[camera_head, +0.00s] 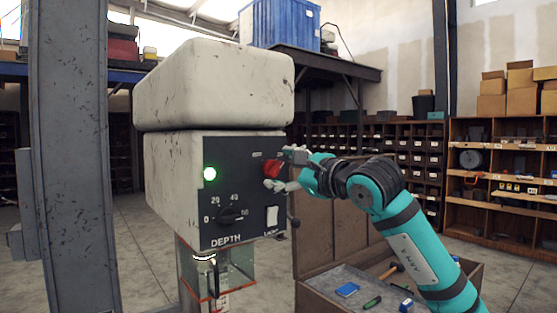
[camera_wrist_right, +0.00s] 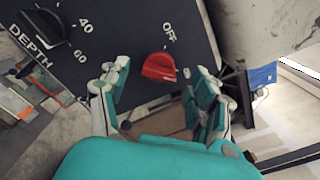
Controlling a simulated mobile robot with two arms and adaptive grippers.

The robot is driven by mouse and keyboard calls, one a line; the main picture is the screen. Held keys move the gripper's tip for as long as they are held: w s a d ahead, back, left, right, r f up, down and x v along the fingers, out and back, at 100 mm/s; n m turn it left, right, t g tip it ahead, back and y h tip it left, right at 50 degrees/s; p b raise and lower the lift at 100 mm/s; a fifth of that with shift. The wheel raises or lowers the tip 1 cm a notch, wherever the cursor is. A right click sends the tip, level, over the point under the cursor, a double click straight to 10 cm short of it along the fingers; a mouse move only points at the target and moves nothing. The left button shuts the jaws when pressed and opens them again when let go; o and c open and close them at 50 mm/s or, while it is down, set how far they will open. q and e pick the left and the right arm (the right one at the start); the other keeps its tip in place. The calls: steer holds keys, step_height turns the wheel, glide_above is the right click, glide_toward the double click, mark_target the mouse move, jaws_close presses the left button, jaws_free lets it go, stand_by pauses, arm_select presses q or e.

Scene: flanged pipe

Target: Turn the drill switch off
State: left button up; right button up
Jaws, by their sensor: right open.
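The drill (camera_head: 215,85) is a worn off-white machine head with a dark control panel on its front. The red rotary switch (camera_head: 273,168) is at the panel's upper right. In the right wrist view the red switch (camera_wrist_right: 159,67) sits just beyond my fingertips, below the word OFF, with its handle lying roughly across the picture. A green lamp (camera_head: 209,174) is lit at the panel's left. My right gripper (camera_head: 278,170) is at the switch, its fingers open; the wrist view shows the fingers (camera_wrist_right: 158,84) spread either side of the switch, apparently not touching it. My left gripper is not in view.
The panel also has a black depth knob (camera_head: 231,215) and a white light switch (camera_head: 272,216). A grey steel column (camera_head: 70,150) stands at left. An open box (camera_head: 335,280) with tools is below my right arm. Shelves (camera_head: 500,185) stand behind.

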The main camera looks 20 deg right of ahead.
mark_target(274, 169)
steer(key=shift+x, duration=1.1)
steer(key=c, duration=1.2)
steer(key=shift+o, duration=0.2)
